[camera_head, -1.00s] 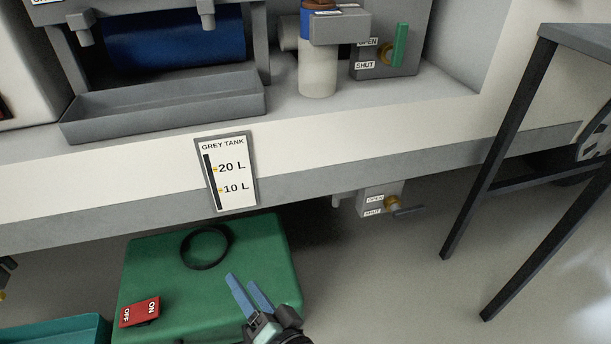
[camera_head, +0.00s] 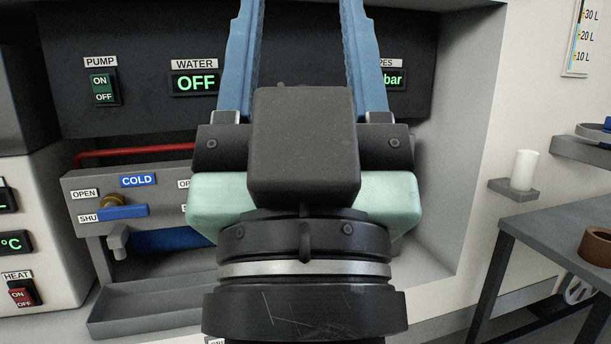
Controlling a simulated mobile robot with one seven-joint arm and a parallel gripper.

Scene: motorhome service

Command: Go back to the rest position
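My gripper (camera_head: 307,15) is large in the middle of the head view, close to the camera and pointing up. Its two blue fingers stand well apart, with nothing visible between them. The fingertips run past the top edge of the picture. The gripper and its wrist hide the middle of the service panel, including part of the pressure display and the right part of the valve block.
Behind are the pump switch (camera_head: 104,87), the water display (camera_head: 194,83) reading OFF, and the blue cold valve handle (camera_head: 122,212). A grey trough (camera_head: 150,307) lies below. A grey table (camera_head: 560,250) with a brown ring (camera_head: 596,247) stands at right.

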